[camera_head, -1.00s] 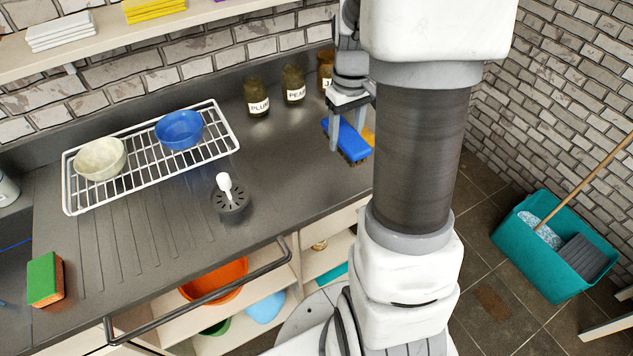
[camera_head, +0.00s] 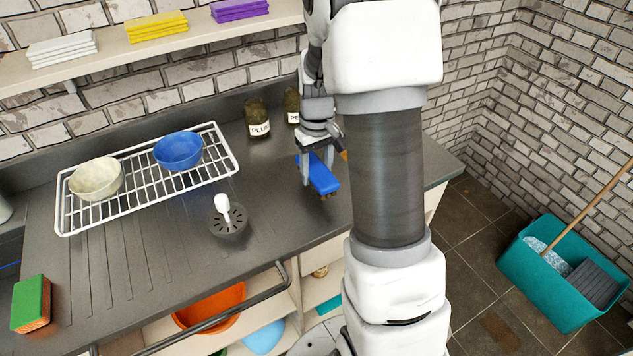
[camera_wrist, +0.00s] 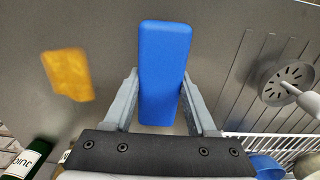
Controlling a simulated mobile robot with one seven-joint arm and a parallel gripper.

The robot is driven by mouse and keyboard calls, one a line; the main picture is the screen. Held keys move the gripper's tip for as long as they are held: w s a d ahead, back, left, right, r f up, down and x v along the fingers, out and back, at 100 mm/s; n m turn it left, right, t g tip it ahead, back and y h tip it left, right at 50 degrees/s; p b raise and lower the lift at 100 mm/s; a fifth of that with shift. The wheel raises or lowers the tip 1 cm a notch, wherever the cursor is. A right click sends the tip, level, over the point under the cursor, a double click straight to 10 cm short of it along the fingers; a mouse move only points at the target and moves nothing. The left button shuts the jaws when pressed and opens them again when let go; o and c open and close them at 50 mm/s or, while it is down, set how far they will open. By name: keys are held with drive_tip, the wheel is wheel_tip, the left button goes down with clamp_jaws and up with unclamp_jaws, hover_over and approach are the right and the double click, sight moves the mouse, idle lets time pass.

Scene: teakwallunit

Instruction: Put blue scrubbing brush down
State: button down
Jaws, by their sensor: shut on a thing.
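The blue scrubbing brush (camera_head: 323,176) is between the fingers of my gripper (camera_head: 318,172), over the dark counter (camera_head: 268,178) in the head view. In the wrist view the brush (camera_wrist: 164,70) shows its smooth blue back, with my gripper (camera_wrist: 162,95) shut on its sides. Its bristle side faces down, toward the counter. I cannot tell whether the bristles touch the counter or hang just above it.
A yellow item (camera_wrist: 67,75) lies on the counter near the brush. Jars, including one marked PLUM (camera_head: 257,118), stand along the back wall. A wire rack (camera_head: 226,160) with two bowls and a drain strainer (camera_head: 228,218) are to the left. Counter between strainer and brush is clear.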

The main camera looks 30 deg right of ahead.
drive_tip(key=shift+f, duration=2)
drive_tip(key=shift+f+b, duration=0.2)
drive_tip(key=shift+b, duration=0.1)
drive_tip(key=shift+c, duration=1)
unclamp_jaws()
